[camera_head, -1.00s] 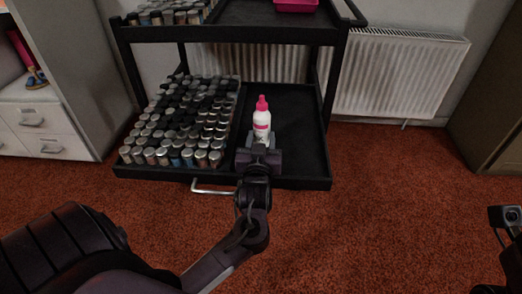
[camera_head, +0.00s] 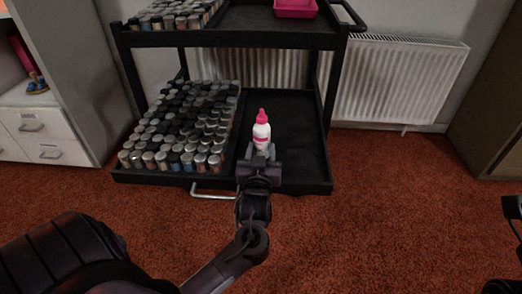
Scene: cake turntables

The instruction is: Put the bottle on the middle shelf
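A white bottle with a pink band and pink cap (camera_head: 261,133) stands upright over the right, bare part of the cart's lower visible shelf (camera_head: 300,150). My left gripper (camera_head: 260,153) reaches in from the front, with its fingers on both sides of the bottle's lower part. It appears shut on the bottle. The bottle's base is hidden by the gripper, so I cannot tell whether it touches the shelf. A higher shelf (camera_head: 250,40) of the black cart shows above. My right gripper is not clearly in view; only dark arm parts show at the right edge.
Many small jars (camera_head: 190,125) fill the left of the lower shelf; more (camera_head: 175,18) stand on the upper one. A pink tray (camera_head: 295,8) is on the upper shelf. A silver handle (camera_head: 212,193) sticks out in front. A radiator (camera_head: 390,80) stands behind.

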